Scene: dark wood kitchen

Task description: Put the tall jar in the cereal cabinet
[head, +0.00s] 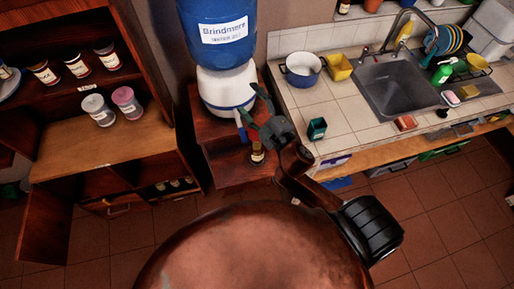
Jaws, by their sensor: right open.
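My right gripper (253,104) is open and empty in front of the white base of a blue water dispenser. Below its fingers, a small dark jar (257,152) with a pale label stands upright on a wooden stand (215,130); the two look apart. I cannot tell whether this is the tall jar. At the left is an open wooden cabinet (150,140). Its upper shelf holds several labelled jars (76,65). No cereal label is readable. My left gripper is not in view.
The blue water dispenser (215,35) rises close behind my right gripper. A tiled counter (345,110) at the right holds a blue pot (302,69), a dark green box (317,128) and a sink (400,85). An open cabinet door (45,222) sticks out at lower left.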

